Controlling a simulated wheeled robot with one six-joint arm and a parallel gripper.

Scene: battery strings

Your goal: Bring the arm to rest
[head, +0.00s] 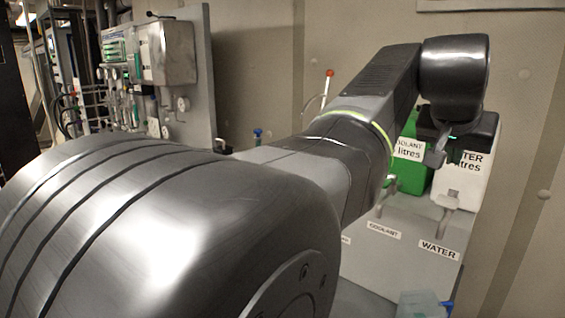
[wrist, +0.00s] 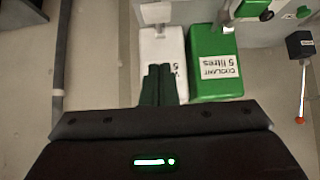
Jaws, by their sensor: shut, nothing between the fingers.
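My arm crosses the head view from the lower left to the upper right. My gripper (head: 436,156) hangs at its end, in front of the green coolant container and the white water container. In the wrist view my gripper (wrist: 160,70) has its two dark fingers together, with nothing between them. The fingers overlap the picture of the white container, and I cannot tell how far apart they are in depth.
A green coolant container (wrist: 215,70) and a white water container (head: 462,184) stand side by side above a grey panel labelled COOLANT and WATER (head: 438,250). A clear vessel (head: 420,303) is at the bottom. A panel with gauges (head: 160,52) is at the left.

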